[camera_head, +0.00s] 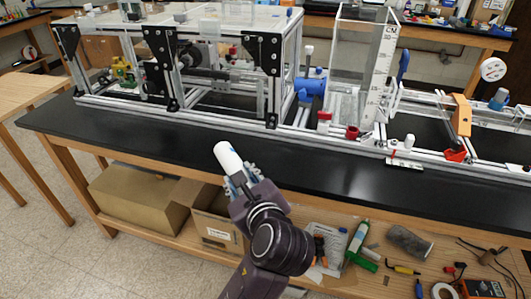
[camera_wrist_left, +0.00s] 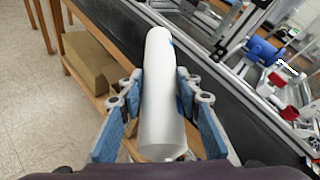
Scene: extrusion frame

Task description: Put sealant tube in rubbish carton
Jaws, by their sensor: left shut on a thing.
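The white sealant tube (camera_head: 229,157) is in my left gripper (camera_head: 239,184), which is shut on it above the front edge of the black bench. In the left wrist view, the tube (camera_wrist_left: 160,95) lies lengthwise between the blue finger pads of the gripper (camera_wrist_left: 162,112) and points away from me. A small open carton with a label (camera_head: 216,232), which looks like the rubbish carton, stands on the lower wooden shelf, below and left of the gripper. Its inside is only partly visible. My right gripper is not in view.
A larger closed carton (camera_head: 140,198) stands left of the small one. The black bench top (camera_head: 130,138) overhangs the shelf. An aluminium frame rig (camera_head: 215,115) stands along the bench. A green tube (camera_head: 358,238) and several tools lie on the shelf at right.

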